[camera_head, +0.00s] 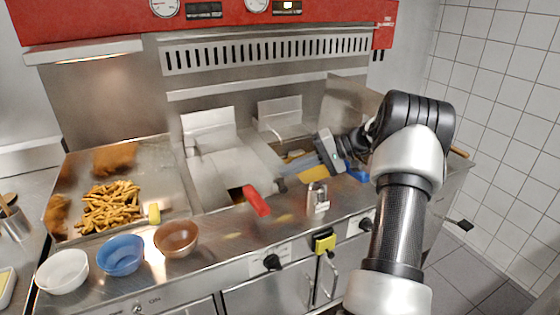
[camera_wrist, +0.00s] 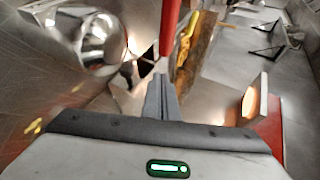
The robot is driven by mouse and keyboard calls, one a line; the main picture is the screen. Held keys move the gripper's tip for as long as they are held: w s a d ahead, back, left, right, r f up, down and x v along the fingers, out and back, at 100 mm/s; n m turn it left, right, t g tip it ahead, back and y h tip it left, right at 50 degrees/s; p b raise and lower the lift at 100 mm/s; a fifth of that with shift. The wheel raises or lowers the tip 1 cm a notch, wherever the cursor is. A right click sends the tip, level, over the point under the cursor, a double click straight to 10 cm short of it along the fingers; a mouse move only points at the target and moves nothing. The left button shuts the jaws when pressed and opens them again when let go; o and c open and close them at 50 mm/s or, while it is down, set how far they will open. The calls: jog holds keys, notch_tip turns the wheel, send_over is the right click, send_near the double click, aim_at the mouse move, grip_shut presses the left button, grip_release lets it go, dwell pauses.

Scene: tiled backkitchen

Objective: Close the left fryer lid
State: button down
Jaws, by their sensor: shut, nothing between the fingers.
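The left fryer in the head view is largely covered by a grey metal sheet (camera_head: 228,168), which looks like its lid, partly lowered. A dark gap shows at its front edge. A red handle (camera_head: 257,200) sticks out there toward the counter front. My gripper (camera_head: 282,177) is shut and empty, to the right of the sheet and just behind the handle. In the wrist view, the closed fingers (camera_wrist: 161,82) point toward the red handle (camera_wrist: 171,25). I cannot tell whether they touch the handle or the lid.
The right fryer (camera_head: 296,155) shows yellowish contents under my gripper. A metal shaker (camera_head: 317,199) stands on the front ledge. Fries (camera_head: 110,207) lie in the tray at left. White (camera_head: 62,271), blue (camera_head: 121,255) and brown (camera_head: 176,239) bowls stand in front.

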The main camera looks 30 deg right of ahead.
aim_at(284, 186)
jog(key=shift+y, duration=0.3)
jog(key=f, duration=0.1)
jog(key=d+f+b, duration=0.1)
jog(key=f, duration=0.2)
jog(key=shift+d+f, duration=0.25)
jog(key=shift+f, duration=0.2)
